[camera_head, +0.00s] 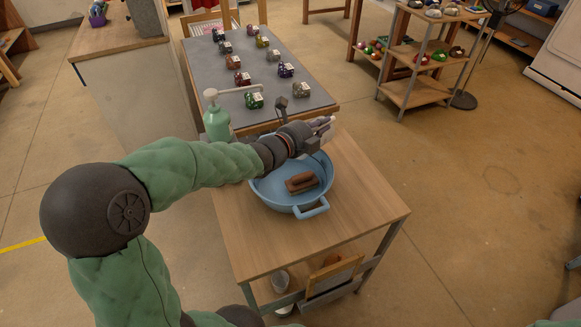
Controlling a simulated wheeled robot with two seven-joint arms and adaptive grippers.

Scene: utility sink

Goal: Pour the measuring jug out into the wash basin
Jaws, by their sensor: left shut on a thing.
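The blue wash basin (273,199) stands on the small wooden table, its handle toward the front. A brown brush-like block (301,183) lies inside it. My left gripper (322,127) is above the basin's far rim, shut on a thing. Only small pale and grey parts show at its fingers, and I take the held thing to be the measuring jug; its shape and contents cannot be made out. No other measuring jug is seen. My right gripper is not in view.
A green pump bottle (217,118) stands behind my left forearm. The wooden table (357,215) is bare right of the basin. A grey-topped table (215,70) with several small coloured items is behind. A shelf rack (413,92) stands at the back right.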

